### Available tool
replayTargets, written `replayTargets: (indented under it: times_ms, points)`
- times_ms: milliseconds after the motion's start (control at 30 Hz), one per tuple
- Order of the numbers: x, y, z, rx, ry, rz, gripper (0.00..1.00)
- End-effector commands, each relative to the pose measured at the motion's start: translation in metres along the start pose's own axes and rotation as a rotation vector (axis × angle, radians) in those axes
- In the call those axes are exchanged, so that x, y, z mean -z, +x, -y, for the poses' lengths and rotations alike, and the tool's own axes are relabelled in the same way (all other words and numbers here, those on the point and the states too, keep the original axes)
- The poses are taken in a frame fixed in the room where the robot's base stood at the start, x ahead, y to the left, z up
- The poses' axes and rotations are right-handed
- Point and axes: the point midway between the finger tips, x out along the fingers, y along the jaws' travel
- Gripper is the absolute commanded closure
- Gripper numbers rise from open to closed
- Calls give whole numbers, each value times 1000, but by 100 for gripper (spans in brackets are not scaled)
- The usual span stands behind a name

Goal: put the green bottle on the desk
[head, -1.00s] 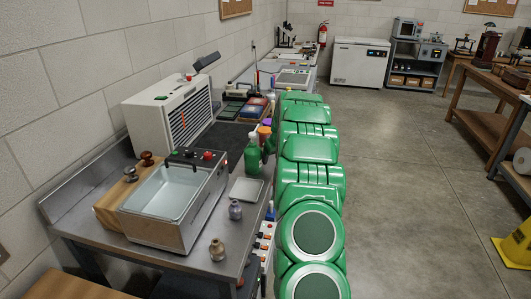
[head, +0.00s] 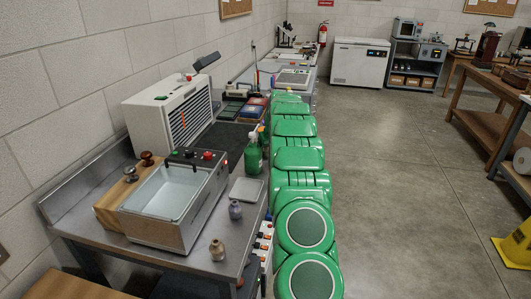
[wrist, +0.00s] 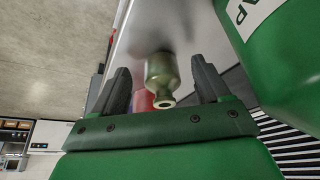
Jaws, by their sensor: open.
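A small olive-green bottle (wrist: 162,74) with a narrow neck shows in the wrist view, between the two dark fingers of my gripper (wrist: 159,64). The fingers are open, with a gap visible on each side of the bottle. In the head view, my green arm hides the gripper and I cannot make out this bottle.
A red thing (wrist: 143,101) lies behind the olive bottle. On the desk are a water bath (head: 175,195), a white tray (head: 246,190), a grey-blue bottle (head: 235,209), a brown bottle (head: 217,250) and a white machine (head: 165,105).

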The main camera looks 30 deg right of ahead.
Motion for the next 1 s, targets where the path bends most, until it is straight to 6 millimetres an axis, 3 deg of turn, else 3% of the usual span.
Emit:
replayTargets:
  times_ms: [300,433,667,1000]
  points:
    - [18,8,0,0,0,0,24]
    - [16,19,0,1,0,2,24]
    - [16,20,0,0,0,0,24]
    - [16,20,0,0,0,1,74]
